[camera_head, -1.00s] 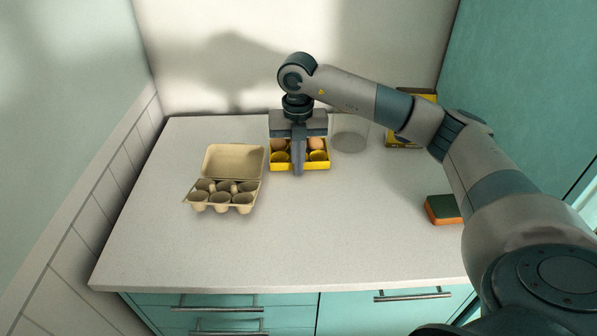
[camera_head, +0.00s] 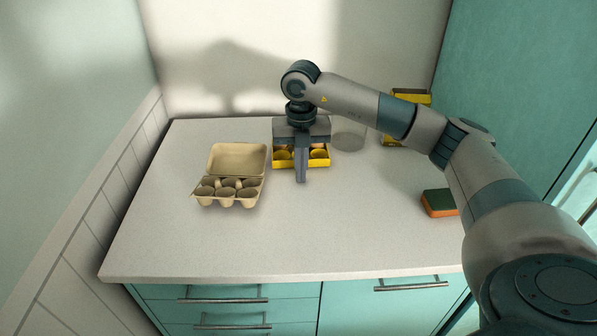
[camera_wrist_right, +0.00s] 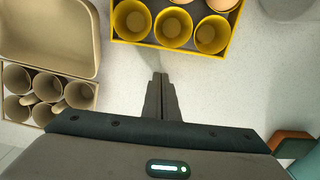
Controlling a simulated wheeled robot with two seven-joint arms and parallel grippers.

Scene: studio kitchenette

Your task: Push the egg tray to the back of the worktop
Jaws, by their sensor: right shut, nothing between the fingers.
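The yellow egg tray (camera_head: 318,164) sits on the worktop (camera_head: 300,235), towards the back and partly hidden behind my right gripper. Brown eggs show in its back row, and its front cups look empty. My right gripper (camera_head: 301,181) points down in front of the tray, shut and empty. In the right wrist view the closed fingertips (camera_wrist_right: 159,76) stand apart from the tray's front wall (camera_wrist_right: 170,47), with a gap of bare worktop between. My left gripper is not in view.
An open, empty beige egg carton (camera_head: 232,187) stands left of the tray. A clear cylindrical container (camera_head: 349,142) is behind right of it. A yellow box (camera_head: 411,97) and a green-orange sponge (camera_head: 440,203) are farther right. The front worktop is clear.

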